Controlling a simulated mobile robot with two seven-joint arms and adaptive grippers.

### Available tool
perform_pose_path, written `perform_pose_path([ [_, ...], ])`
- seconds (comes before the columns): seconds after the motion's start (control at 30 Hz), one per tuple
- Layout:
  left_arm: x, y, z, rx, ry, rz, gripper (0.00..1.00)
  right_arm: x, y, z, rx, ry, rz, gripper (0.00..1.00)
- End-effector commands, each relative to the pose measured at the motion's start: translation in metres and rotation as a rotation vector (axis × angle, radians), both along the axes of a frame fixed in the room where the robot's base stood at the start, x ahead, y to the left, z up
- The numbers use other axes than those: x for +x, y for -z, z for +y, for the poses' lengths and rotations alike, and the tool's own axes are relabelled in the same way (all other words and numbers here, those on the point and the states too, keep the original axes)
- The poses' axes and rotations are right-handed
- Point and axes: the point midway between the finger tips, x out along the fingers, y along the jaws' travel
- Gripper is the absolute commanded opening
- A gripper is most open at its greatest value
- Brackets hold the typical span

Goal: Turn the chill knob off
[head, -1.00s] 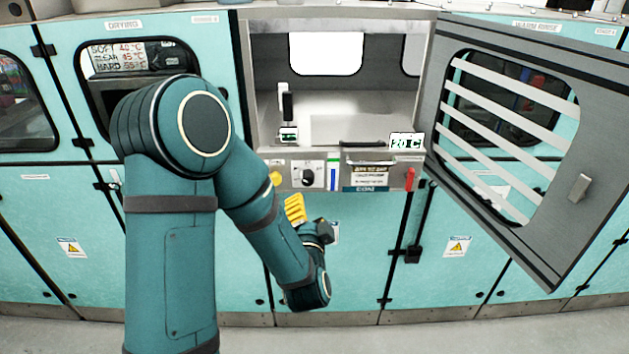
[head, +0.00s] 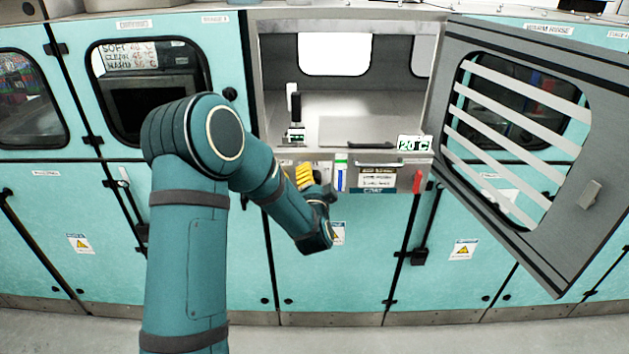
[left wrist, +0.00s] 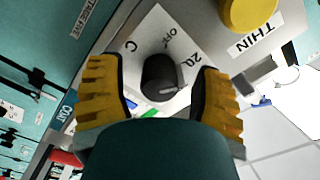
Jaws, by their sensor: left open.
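The chill knob is a round black knob (left wrist: 160,76) on a white plate marked "OFF", "20" and "C", seen in the left wrist view. A light mark shows on its lower right side, pointing away from "OFF". My left gripper (left wrist: 160,70) is open, with one yellow finger on each side of the knob and visible gaps between. In the head view my left gripper (head: 302,178) is at the control panel and hides the knob. My right gripper is not in view.
A yellow button (left wrist: 248,10) sits near the "THIN" label.

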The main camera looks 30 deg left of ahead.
Motion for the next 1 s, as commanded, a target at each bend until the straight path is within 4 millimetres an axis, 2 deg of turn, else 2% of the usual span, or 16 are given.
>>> perform_pose_path([
  [0.13, 0.0, 0.0, 0.0, 0.0, 0.0, 0.0, 0.66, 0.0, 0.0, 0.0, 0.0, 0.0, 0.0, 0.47],
  [0.17, 0.0, 0.0, 0.0, 0.0, 0.0, 0.0, 0.6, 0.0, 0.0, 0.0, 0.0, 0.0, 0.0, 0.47],
  [0.2, 0.0, 0.0, 0.0, 0.0, 0.0, 0.0, 0.46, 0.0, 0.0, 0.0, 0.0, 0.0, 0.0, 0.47],
  [0.33, 0.0, 0.0, 0.0, 0.0, 0.0, 0.0, 0.01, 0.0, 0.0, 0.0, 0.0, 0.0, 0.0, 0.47],
  [1.0, 0.0, 0.001, 0.0, -0.06, -0.001, -0.038, 0.0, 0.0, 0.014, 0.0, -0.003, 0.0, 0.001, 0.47],
])
